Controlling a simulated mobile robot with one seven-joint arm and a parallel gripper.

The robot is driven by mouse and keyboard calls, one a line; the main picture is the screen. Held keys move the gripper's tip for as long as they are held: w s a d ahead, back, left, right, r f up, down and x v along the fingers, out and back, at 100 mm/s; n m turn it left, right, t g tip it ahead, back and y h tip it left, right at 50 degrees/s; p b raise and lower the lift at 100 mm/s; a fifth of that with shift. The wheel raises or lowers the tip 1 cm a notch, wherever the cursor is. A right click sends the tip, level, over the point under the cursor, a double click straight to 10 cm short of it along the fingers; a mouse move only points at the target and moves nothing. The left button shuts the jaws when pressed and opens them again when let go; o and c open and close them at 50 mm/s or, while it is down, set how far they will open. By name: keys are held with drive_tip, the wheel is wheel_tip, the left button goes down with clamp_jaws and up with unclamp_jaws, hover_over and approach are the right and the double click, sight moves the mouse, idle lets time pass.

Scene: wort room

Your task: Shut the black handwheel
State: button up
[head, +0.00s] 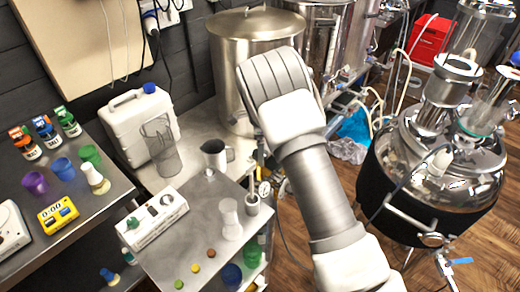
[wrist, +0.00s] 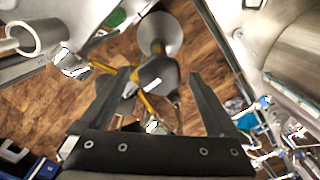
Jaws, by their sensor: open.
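In the wrist view, a dark, rounded piece (wrist: 158,76) sits between the fingers in the picture and looks like the black handwheel. Its rim and spokes are not clear, and I cannot tell its depth from the fingertips. A grey disc (wrist: 160,32) and yellow parts (wrist: 104,67) show beside it. My gripper (wrist: 160,74) is open, with one black finger on each side of the dark piece and no visible contact. In the head view my arm covers the gripper and the handwheel; only a small gauge (head: 264,188) and yellow bits show left of the arm.
A steel pot (head: 235,75) stands behind my arm. A grey cart (head: 185,250) with a white control box (head: 151,217) and cups is at lower left. A steel vessel (head: 440,165) with pipes stands at right. Wood floor (head: 340,185) shows between them.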

wheel_tip(320, 180, up, 17)
drive_tip(key=shift+r+p, duration=0.2)
drive_tip(key=shift+p, duration=0.2)
idle(0.4)
